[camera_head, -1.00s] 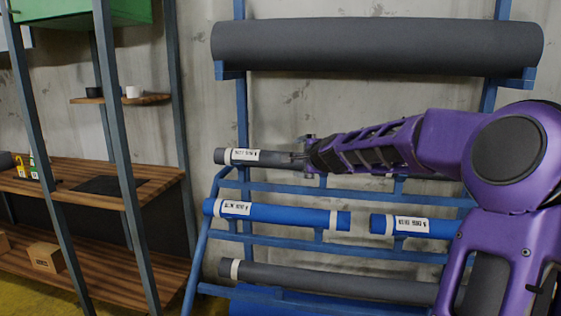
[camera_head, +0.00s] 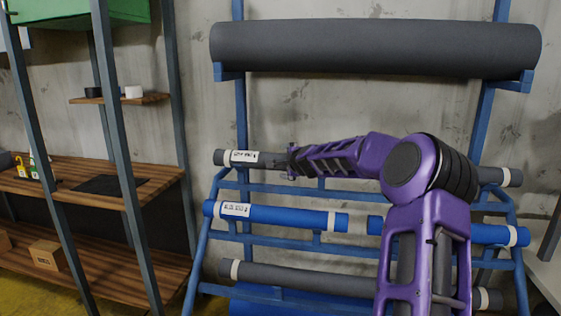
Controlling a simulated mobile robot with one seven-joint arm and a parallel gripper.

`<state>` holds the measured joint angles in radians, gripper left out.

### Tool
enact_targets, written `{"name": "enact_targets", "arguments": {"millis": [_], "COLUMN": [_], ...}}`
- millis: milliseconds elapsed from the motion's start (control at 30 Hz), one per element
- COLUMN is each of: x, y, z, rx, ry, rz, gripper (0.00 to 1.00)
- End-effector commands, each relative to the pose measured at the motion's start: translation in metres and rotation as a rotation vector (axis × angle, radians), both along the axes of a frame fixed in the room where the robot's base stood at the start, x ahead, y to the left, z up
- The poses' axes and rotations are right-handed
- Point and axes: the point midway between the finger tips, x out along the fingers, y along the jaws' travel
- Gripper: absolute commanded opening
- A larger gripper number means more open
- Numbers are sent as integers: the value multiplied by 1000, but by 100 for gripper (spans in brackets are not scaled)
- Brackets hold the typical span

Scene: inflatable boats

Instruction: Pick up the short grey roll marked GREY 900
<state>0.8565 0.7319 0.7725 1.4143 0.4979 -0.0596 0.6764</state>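A grey roll (camera_head: 221,157) with a white label lies on the upper rail of the blue rack; the label is too small to read surely. My purple arm hides its middle. A grey end with a white band (camera_head: 495,176) shows right of my arm at the same level; I cannot tell if it is the same roll. My gripper (camera_head: 290,161) is at the roll just right of the label, overlapping it in the picture. Whether its fingers are open or shut, or touch the roll, is unclear.
A labelled blue roll (camera_head: 275,215) and another blue roll (camera_head: 490,234) lie one level below. A longer grey roll (camera_head: 300,277) lies under them. A thick dark roll (camera_head: 370,46) spans the rack top. Wooden shelves (camera_head: 150,183) with metal posts stand left.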

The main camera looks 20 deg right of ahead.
Motion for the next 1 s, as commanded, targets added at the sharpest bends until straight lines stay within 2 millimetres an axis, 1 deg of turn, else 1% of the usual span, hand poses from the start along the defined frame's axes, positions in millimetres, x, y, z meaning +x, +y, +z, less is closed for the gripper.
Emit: {"name": "enact_targets", "arguments": {"millis": [33,100,200,333,533,567,700,967,1000], "x": [9,19,29,35,35,35,35,35,35], "y": [2,2,1,0,-1,-1,-1,-1,-1], "z": [-2,-7,-10,-13,-14,-14,-14,-14,-14], "rx": [2,2,2,-1,-1,-1,-1,-1,-1], "ry": [2,1,1,0,0,0,0,1,1], "rz": [3,3,2,1,1,1,1,1,1], "gripper": [100,100,100,100,100,96,71,24,17]}}
